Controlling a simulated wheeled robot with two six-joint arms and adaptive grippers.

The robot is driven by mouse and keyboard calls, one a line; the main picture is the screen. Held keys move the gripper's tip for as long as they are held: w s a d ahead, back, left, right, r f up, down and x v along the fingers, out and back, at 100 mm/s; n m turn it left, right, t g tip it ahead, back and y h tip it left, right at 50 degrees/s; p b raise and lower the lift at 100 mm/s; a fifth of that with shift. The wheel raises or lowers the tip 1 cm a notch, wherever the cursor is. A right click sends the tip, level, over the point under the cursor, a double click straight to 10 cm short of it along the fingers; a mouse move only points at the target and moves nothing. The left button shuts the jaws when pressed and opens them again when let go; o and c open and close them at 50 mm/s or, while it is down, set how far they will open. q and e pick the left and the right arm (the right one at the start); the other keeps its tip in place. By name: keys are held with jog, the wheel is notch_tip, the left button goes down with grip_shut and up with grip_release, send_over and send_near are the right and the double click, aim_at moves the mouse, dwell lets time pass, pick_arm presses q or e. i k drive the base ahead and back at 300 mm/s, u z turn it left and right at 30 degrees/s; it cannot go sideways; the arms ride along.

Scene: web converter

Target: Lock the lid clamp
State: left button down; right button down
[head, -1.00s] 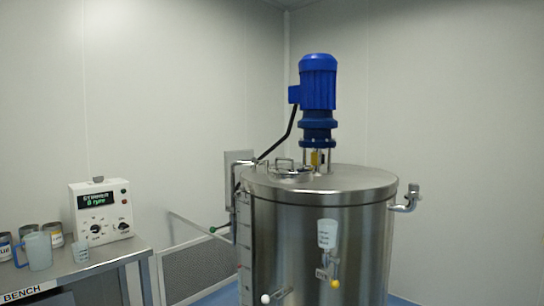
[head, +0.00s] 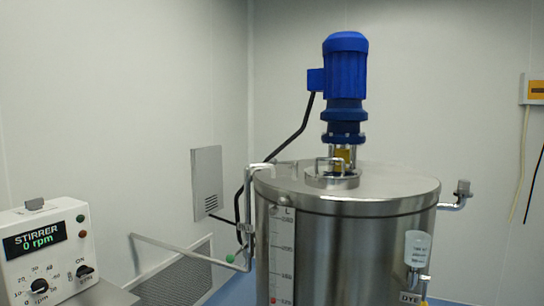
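A steel tank (head: 365,255) stands right of centre, with a flat round steel lid (head: 400,185) on top. A small round hatch (head: 332,181) with a raised bar handle (head: 330,160) sits on the lid near the motor mount. I cannot make out a lid clamp for certain, nor whether one is locked. A blue stirrer motor (head: 345,75) stands upright above the lid on a short mount with a yellow part. Neither of my grippers is in view.
A stirrer control box (head: 45,250) reading 0 rpm stands at the lower left. Bent pipes stick out at the tank's left (head: 247,200) and right (head: 455,200). A dye bottle (head: 417,248) is on the tank's front. A wall box (head: 537,90) with hanging cords is at the far right.

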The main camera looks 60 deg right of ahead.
aim_at(274, 161)
jog(key=z, duration=0.4)
jog(key=i, duration=1.15)
jog(key=z, duration=1.4)
jog(key=i, duration=0.8)
jog(key=z, duration=0.95)
